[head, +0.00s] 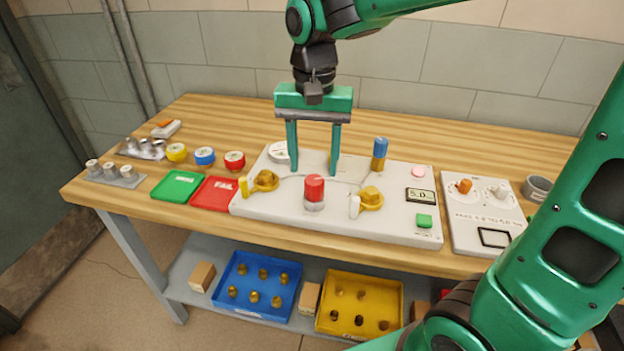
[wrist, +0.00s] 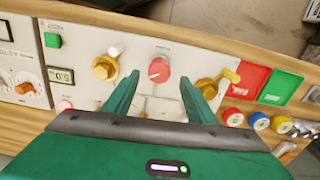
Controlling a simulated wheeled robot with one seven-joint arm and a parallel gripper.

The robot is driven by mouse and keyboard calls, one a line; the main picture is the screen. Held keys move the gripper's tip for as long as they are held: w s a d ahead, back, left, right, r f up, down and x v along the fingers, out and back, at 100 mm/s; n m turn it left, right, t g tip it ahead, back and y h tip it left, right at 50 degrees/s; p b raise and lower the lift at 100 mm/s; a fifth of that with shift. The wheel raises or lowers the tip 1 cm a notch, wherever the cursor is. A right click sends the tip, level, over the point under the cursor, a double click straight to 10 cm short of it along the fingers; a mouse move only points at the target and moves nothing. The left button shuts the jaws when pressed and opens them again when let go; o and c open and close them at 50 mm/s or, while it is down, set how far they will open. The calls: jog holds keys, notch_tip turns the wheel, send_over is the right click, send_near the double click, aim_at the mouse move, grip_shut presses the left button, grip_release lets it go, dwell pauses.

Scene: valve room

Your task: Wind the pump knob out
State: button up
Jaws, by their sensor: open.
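The pump knob is a red round knob on a pale base (head: 314,190), standing near the front middle of the white panel (head: 398,222). In the wrist view the red knob (wrist: 159,70) is seen from above with a pale pointer line on its top. My gripper (head: 312,170) is open and points down over the panel, seemingly just behind the knob. In the wrist view its two fingertips (wrist: 161,80) lie to either side of the knob's near edge, apart from it. Nothing is between the fingers. How high the tips are above the panel is hard to tell.
Brass valves with a yellow lever (head: 264,181) and a white lever (head: 369,198) flank the knob. A blue-topped brass fitting (head: 379,153) and a round gauge (head: 279,152) stand behind. A display (head: 420,195) and green button (head: 424,220) are at right. Red and green trays (head: 178,186) lie left.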

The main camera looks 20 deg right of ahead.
aim_at(314, 179)
jog(key=shift+f, duration=2.7)
jog(key=shift+c, duration=0.2)
jog(key=c, duration=1)
